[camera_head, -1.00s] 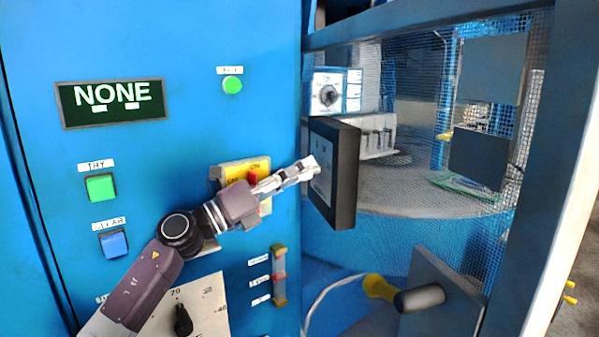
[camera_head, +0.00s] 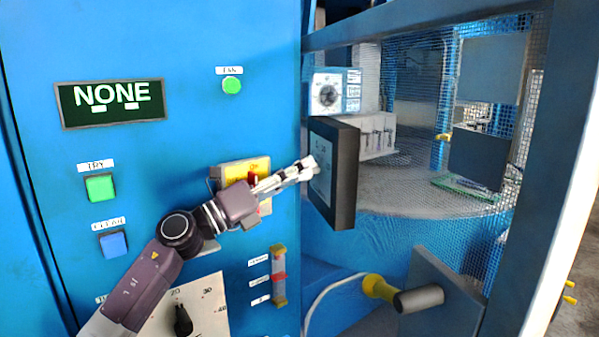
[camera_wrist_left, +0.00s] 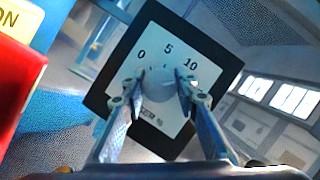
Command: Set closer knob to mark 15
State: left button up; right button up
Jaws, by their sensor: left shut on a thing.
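The closer panel (camera_head: 343,175) is a dark-framed box at the machine's edge, with a white face seen edge-on in the head view. In the left wrist view its face (camera_wrist_left: 176,62) shows marks 0, 5 and 10. A pale round knob (camera_wrist_left: 158,84) sits on that face. My left gripper (camera_head: 308,167) reaches it from the left. In the left wrist view the fingertips (camera_wrist_left: 159,90) are closed on both sides of the knob. Mark 15 and the knob's pointer cannot be made out. My right gripper is not in view.
A yellow switch plate with a red part (camera_head: 252,178) lies close behind my left gripper. A display (camera_head: 112,103) reads NONE. A green button (camera_head: 100,187) and a blue button (camera_head: 113,244) are at left. A lower dial has a black knob (camera_head: 183,320). A yellow-and-grey handle (camera_head: 418,298) juts out at lower right.

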pick_arm(q)
jog(key=shift+f, duration=0.15)
jog(key=o, duration=1.1)
jog(key=shift+w+a, duration=0.1)
jog(key=shift+o, duration=0.2)
jog(key=v, duration=1.2)
